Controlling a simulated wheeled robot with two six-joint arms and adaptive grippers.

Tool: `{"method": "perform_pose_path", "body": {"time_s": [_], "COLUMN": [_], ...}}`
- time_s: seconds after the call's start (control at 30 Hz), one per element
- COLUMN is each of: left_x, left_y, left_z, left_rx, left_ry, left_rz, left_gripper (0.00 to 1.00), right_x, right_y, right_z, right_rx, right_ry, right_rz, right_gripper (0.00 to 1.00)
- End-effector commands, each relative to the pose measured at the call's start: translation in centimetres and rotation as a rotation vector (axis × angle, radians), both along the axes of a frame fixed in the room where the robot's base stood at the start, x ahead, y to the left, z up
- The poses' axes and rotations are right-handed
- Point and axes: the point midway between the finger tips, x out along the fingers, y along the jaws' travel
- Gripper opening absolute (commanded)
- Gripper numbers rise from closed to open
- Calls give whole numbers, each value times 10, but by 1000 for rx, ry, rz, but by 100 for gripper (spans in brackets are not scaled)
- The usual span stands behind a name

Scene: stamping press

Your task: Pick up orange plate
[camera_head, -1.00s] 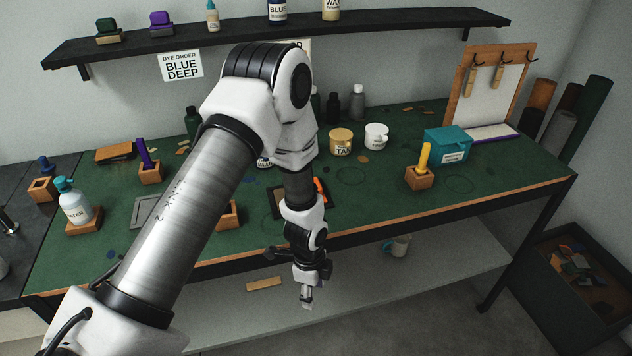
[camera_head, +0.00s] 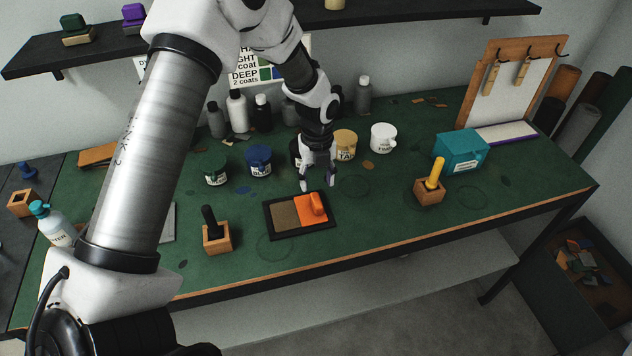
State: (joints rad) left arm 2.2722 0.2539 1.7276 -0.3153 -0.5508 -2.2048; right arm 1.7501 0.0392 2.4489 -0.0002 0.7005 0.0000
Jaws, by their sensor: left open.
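The orange plate (camera_head: 306,215) lies in the right half of a dark tray (camera_head: 275,235) on the green bench top. It has a raised orange grip (camera_head: 318,203) on it. A brown plate (camera_head: 286,217) lies beside it in the left half. My left gripper (camera_head: 318,183) points down with its fingers apart and empty, just behind and above the orange plate's grip. I cannot tell the exact height of the fingertips. My right gripper is not in view.
A tan-labelled jar (camera_head: 345,145) and a white jar (camera_head: 383,137) stand right of my gripper; a blue jar (camera_head: 259,160) and a green jar (camera_head: 215,171) stand to its left. A black-handled wooden block (camera_head: 217,238) stands left of the tray.

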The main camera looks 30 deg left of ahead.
Motion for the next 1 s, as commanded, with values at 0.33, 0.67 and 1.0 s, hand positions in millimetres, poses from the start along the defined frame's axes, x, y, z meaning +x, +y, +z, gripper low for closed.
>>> {"method": "perform_pose_path", "body": {"time_s": [0.33,0.67,1.0], "left_x": [-3,-4,-5], "left_y": [-1,-2,-2], "left_z": [-33,-78,-78], "left_rx": [1,0,0], "left_ry": [4,0,0], "left_rz": [1,2,2], "left_gripper": [54,54,0], "right_x": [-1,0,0], "right_y": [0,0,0], "right_z": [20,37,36], "right_rx": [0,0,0], "right_ry": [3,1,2], "right_rz": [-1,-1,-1], "right_gripper": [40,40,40]}}
